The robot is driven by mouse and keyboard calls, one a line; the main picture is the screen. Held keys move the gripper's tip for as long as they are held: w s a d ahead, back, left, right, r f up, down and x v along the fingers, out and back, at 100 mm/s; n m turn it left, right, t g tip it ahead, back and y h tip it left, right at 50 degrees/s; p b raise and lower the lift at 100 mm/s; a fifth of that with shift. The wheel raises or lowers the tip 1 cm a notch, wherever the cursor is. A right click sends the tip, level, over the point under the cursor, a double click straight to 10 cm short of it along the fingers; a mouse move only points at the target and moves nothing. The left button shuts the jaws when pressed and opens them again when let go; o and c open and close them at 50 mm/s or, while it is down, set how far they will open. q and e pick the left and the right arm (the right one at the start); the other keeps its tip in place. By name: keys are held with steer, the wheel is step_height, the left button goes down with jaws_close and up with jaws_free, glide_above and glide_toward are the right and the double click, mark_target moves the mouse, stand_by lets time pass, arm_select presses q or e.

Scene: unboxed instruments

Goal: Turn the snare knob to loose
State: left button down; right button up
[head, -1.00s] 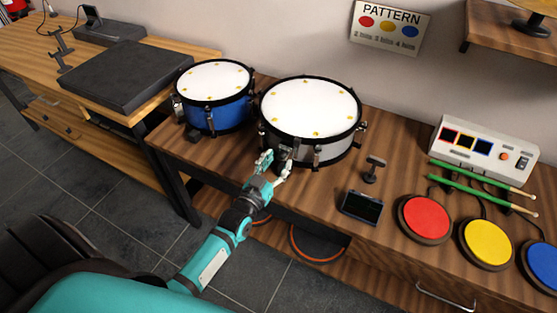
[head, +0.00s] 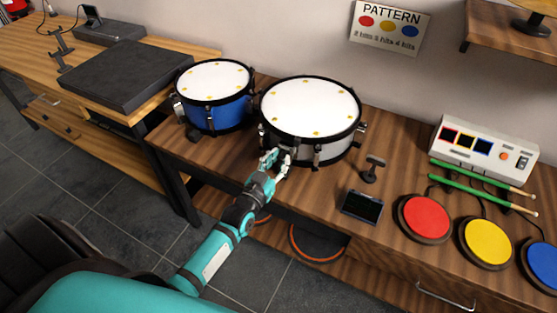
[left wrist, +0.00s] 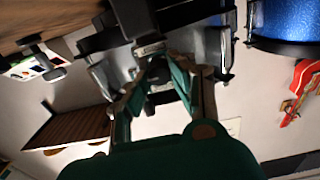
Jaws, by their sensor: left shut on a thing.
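The snare drum (head: 311,107) has a white head, black hoops and a pale grey shell, and stands on the wooden table. My left gripper (head: 274,160) is at the front left of its shell. In the left wrist view my left gripper (left wrist: 160,78) has its teal fingers closed in on a small dark knob (left wrist: 157,70) on the side of the drum. The fingers hide most of the knob, so its turn position cannot be read. The right gripper is in neither view.
A blue drum (head: 213,97) stands close left of the snare. A dark stand (head: 374,170), a small black screen (head: 362,207), a red pad (head: 425,218) and a yellow pad (head: 486,243) lie to the right. Green drumsticks (head: 482,193) lie by the control box (head: 484,147).

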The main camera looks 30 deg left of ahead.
arm_select(q)
steer(key=n+p, duration=0.1)
steer(key=n, duration=0.7)
steer(key=shift+a+n, duration=0.1)
steer(key=shift+n, duration=0.2)
steer(key=n, duration=0.4)
steer(key=shift+f+b, duration=0.1)
steer(key=shift+b, duration=0.2)
steer(key=n+b, duration=0.1)
steer(key=n, duration=0.4)
steer(key=shift+n, duration=0.3)
steer(key=c, duration=1.1)
jaws_free()
steer(key=shift+s, duration=0.1)
